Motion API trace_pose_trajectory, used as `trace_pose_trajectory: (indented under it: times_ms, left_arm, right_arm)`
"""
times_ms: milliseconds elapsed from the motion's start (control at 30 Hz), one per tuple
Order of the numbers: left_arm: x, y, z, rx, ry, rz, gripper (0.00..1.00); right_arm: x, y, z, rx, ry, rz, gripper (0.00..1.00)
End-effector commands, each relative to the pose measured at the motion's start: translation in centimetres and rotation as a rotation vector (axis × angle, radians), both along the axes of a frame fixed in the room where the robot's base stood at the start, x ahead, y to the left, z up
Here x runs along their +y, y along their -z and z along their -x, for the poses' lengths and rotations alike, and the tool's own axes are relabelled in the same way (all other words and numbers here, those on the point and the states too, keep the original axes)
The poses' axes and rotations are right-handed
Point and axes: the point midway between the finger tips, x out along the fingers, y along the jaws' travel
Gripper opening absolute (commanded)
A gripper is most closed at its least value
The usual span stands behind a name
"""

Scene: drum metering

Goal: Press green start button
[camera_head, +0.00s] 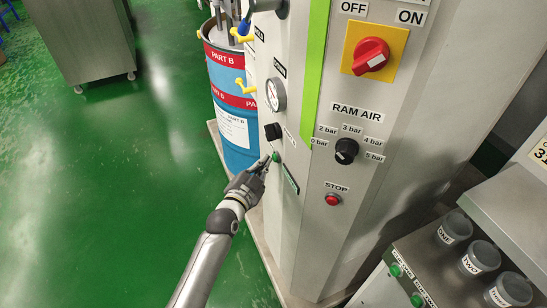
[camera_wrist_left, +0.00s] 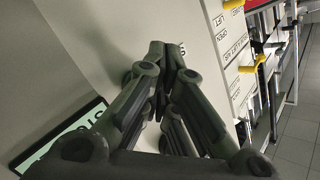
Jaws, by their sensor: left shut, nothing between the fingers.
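The green start button (camera_head: 276,157) is small and sits on the narrow left face of the grey cabinet, below a black knob (camera_head: 272,131). My left gripper (camera_head: 266,164) comes in from the lower left with its fingertips right at the button. Whether they touch it or stop just short, I cannot tell. In the left wrist view the fingers (camera_wrist_left: 167,62) are shut with nothing between them, and their tips are close to the grey panel. The button is hidden there. My right gripper is out of view.
On the front face are a red stop button (camera_head: 333,199), the ram air knob (camera_head: 346,150) and a red switch (camera_head: 371,55). A blue drum (camera_head: 228,75) stands behind. The green floor at left is open.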

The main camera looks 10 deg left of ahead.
Motion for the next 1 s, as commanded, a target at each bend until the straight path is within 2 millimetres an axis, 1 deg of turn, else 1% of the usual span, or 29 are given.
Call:
trace_pose_trajectory:
  times_ms: [1000]
  left_arm:
    - [-0.81, 0.02, -0.51, 0.0, 0.0, 0.0, 0.0]
  right_arm:
    - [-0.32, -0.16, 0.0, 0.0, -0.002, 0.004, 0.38]
